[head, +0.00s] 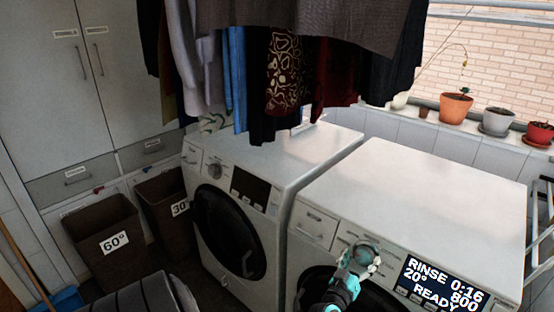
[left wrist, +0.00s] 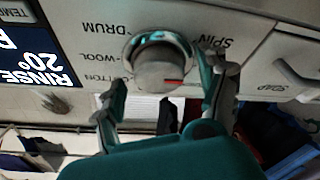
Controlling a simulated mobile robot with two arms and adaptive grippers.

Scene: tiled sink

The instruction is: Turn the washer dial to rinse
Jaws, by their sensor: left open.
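The right-hand washer (head: 420,190) has a lit display (head: 440,285) reading RINSE, 20°, 0:16, 800 and READY. In the left wrist view, which shows the panel upside down, the round grey dial (left wrist: 160,65) has a light ring and a red mark near its lower right edge. Labels DRUM, WOOL, COTTON and SPIN show around it. My left gripper (left wrist: 163,88) is open, with one finger on each side of the dial; I cannot tell whether they touch it. In the head view my left gripper (head: 352,268) is at the dial and partly covers it. My right gripper is not in view.
A second washer (head: 235,205) stands to the left. Two brown bins (head: 107,225) marked 60° and 30° stand by the cabinets. Clothes (head: 290,65) hang above the washers. Flower pots (head: 456,108) line the ledge. The right washer's top is bare.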

